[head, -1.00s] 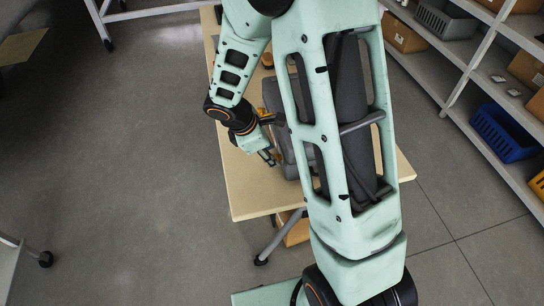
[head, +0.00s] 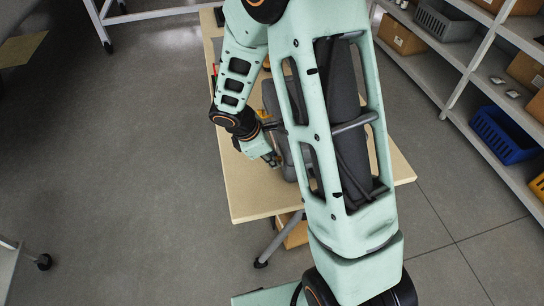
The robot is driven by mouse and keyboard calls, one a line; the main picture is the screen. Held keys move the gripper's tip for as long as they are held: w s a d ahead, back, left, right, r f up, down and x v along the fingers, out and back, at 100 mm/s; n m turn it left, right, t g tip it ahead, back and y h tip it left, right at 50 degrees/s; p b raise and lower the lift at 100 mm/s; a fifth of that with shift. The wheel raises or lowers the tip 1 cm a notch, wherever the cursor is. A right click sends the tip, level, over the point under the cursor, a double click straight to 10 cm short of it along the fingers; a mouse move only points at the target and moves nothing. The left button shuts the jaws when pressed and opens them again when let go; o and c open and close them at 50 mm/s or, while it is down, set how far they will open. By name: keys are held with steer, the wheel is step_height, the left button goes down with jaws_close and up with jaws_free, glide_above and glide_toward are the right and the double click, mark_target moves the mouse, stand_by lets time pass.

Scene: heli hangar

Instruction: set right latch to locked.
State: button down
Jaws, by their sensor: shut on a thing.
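A dark grey case (head: 289,166) rests on the wooden table, mostly hidden behind my arm. A small orange-yellow part (head: 261,114) shows beside its left edge. My gripper (head: 272,160) is low at the case's near left side, tilted down to the right. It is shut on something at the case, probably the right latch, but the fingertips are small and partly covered. The latch itself and its position cannot be made out.
The table (head: 255,195) has bare room at its near left corner. Shelves on the right hold a blue bin (head: 503,134), a grey bin (head: 445,20) and cardboard boxes (head: 402,36). Open grey floor (head: 130,180) lies to the left.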

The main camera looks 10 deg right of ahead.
steer(key=shift+w, duration=0.15)
steer(key=shift+w+r+p, duration=0.1)
steer(key=shift+w+p, duration=0.3)
steer(key=shift+w, duration=1.2)
steer(key=c, duration=1.8)
jaws_free()
steer(key=shift+w, duration=0.1)
steer(key=v, duration=1.2)
